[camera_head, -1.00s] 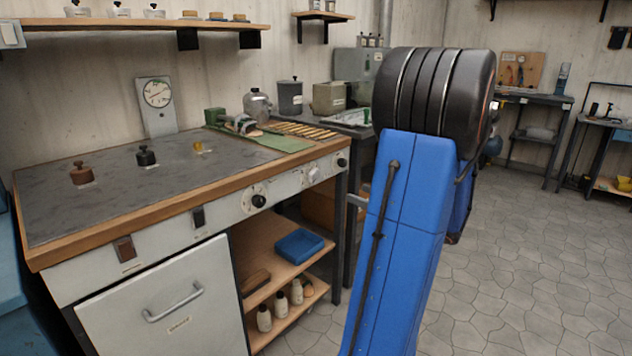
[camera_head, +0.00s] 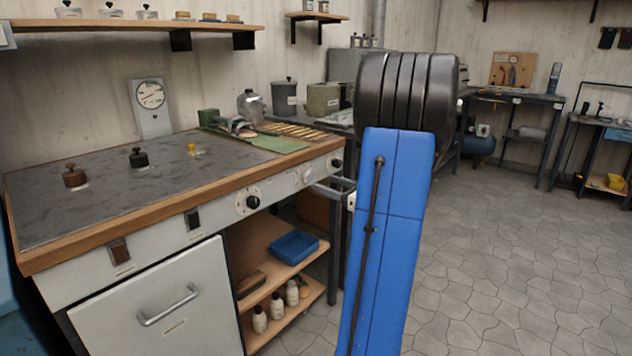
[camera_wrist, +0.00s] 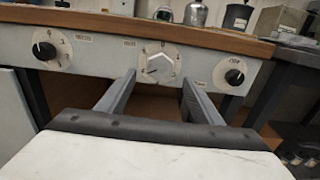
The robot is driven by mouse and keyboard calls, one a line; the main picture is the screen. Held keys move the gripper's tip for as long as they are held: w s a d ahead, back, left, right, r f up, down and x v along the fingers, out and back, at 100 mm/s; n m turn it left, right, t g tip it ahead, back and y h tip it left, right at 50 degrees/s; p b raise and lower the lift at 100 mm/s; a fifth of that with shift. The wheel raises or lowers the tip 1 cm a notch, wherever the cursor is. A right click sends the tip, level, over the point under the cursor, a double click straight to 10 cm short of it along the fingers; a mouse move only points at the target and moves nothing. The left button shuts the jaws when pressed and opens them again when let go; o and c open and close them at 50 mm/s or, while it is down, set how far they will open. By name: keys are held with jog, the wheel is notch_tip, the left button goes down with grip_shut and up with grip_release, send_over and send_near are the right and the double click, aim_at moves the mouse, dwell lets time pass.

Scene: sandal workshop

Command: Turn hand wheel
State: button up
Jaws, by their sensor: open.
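In the wrist view my gripper (camera_wrist: 158,77) is open and empty. Its two grey fingers point at the bench's front panel, one either side of a pale round control (camera_wrist: 158,66) with markings around it. Whether they touch the panel I cannot tell. This control also shows small in the head view (camera_head: 307,175). I cannot tell for certain whether it is the hand wheel. A black knob on a round plate (camera_wrist: 43,50) is to its left and another black knob (camera_wrist: 235,77) to its right. In the head view a grey finger (camera_head: 335,188) shows beside my blue arm; the rest is hidden.
The bench top (camera_head: 100,205) carries brown, black and yellow knobs and a gauge (camera_head: 150,94) behind them. A wooden edge overhangs the panel. Below are a cabinet door (camera_head: 165,310) and open shelves with a blue tray (camera_head: 294,247) and bottles. The floor at right is clear.

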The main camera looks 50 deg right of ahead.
aim_at(312, 178)
jog(key=shift+w+a, duration=0.15)
jog(key=shift+w, duration=1.25)
jog(key=shift+w+a, duration=0.1)
jog(key=shift+w, duration=1.3)
jog(key=shift+c, duration=0.3)
jog(key=c, duration=1)
